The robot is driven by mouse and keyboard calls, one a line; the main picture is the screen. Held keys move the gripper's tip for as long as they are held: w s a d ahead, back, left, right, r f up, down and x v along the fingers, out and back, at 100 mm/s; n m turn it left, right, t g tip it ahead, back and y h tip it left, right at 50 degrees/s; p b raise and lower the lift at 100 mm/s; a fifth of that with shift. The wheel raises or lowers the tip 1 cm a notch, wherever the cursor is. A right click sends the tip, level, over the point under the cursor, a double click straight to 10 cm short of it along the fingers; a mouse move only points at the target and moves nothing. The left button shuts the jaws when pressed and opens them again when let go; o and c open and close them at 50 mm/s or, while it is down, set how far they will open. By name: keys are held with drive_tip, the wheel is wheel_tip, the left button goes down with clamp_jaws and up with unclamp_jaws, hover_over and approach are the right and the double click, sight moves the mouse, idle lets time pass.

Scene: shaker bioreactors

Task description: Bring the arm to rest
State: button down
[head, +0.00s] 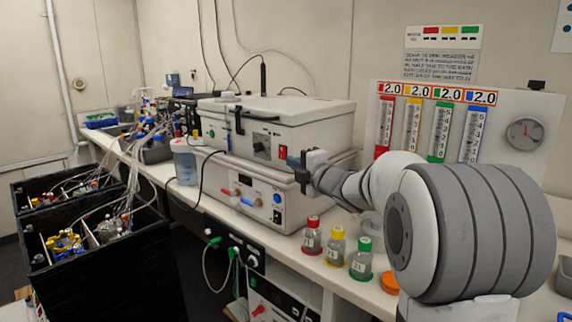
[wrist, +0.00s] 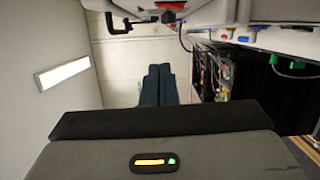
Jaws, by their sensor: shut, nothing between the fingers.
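My arm reaches in from the right of the head view, over the bench, and points left. My gripper (head: 299,172) is a small dark shape in front of the white boxy bioreactor unit (head: 262,185). I cannot tell from this view whether it touches the unit. In the wrist view the two dark fingers of my gripper (wrist: 158,80) lie together, with nothing between them.
Three bottles with red (head: 312,236), yellow (head: 336,246) and green (head: 361,258) caps stand on the bench below my arm. An orange lid (head: 390,283) lies near them. Flow meters (head: 414,125) are behind. Black bins (head: 98,245) with tubing stand at left.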

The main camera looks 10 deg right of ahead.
drive_tip(key=s+d+f+m+g+h+p, duration=0.15)
drive_tip(key=s+f+m+g+h, duration=0.35)
drive_tip(key=s+m, duration=0.6)
drive_tip(key=s+d+f+m+g+h+p, duration=0.1)
drive_tip(key=s+d+f+m+g+h, duration=0.25)
drive_tip(key=s+f+m, duration=0.65)
drive_tip(key=s+a+f+m+g, duration=0.1)
drive_tip(key=s+a+g, duration=0.1)
drive_tip(key=s, duration=0.6)
drive_tip(key=s+a+f+m+g, duration=0.1)
drive_tip(key=s+a+g, duration=0.2)
drive_tip(key=s, duration=0.6)
drive_tip(key=shift+s+f+y+p, duration=0.15)
drive_tip(key=shift+f+y+p, duration=0.05)
drive_tip(key=shift+y+p, duration=0.25)
drive_tip(key=shift+a, duration=0.1)
